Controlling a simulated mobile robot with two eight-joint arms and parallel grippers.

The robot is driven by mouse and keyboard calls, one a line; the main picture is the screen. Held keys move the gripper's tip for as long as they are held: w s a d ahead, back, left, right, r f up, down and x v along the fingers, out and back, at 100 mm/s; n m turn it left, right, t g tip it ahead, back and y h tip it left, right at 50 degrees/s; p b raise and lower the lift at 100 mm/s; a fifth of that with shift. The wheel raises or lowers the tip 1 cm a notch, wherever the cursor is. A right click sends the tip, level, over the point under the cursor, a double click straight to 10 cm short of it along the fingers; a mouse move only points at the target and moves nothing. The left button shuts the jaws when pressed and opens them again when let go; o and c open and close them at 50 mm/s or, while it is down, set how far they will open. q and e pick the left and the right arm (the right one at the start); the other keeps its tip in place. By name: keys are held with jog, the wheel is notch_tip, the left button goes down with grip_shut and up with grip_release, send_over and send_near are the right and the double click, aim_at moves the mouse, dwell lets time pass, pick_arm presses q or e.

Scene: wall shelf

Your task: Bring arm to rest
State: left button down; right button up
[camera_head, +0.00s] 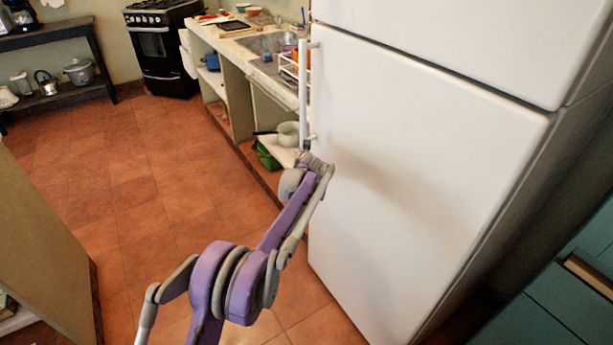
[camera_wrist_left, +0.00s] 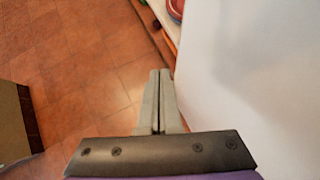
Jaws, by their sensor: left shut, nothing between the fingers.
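My left gripper (camera_wrist_left: 160,75) is shut and empty in the left wrist view, its two grey fingers side by side over the tiled floor. My purple and grey arm (camera_head: 285,225) reaches up from the bottom of the head view. Its far end is in front of the lower part of the white fridge door near the handle; I cannot tell whether they touch. The fingers cannot be clearly made out in the head view. My right gripper is not in view.
The white fridge (camera_head: 430,150) has a vertical handle (camera_head: 304,95) and closely borders the arm on the right. A counter with a sink (camera_head: 268,42) and open shelves runs behind. A beige panel (camera_head: 40,250) stands left. Tiled floor (camera_head: 140,190) is clear between them.

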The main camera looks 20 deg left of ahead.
pick_arm(q)
jog(key=s+a+r+p, duration=0.1)
jog(key=s+a+r, duration=0.2)
jog(key=s+r, duration=0.25)
jog(key=s+d+r+n+h, duration=0.1)
jog(key=s+d+r+n, duration=0.3)
jog(key=s+d+n, duration=0.5)
jog(key=s+d+f+n+g+h, duration=0.1)
jog(key=s+d+f+n, duration=0.25)
jog(key=s+n, duration=0.6)
jog(key=s+d+f+n+g+h, duration=0.1)
jog(key=s+d+f+n+h, duration=0.2)
jog(key=s, duration=1.1)
jog(key=s+d+f+n+g, duration=0.1)
jog(key=s+d+f+n, duration=0.3)
jog(key=s+n, duration=0.6)
notch_tip(320, 180, up, 20)
jog(key=d+m+p, duration=0.1)
jog(key=m+p, duration=0.1)
jog(key=p, duration=1.4)
jog(key=shift+f+t, duration=0.2)
jog(key=shift+t, duration=0.2)
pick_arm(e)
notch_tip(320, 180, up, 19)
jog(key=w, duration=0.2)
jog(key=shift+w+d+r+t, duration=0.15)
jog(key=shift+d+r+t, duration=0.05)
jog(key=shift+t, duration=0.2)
pick_arm(q)
jog(key=shift+d, duration=0.1)
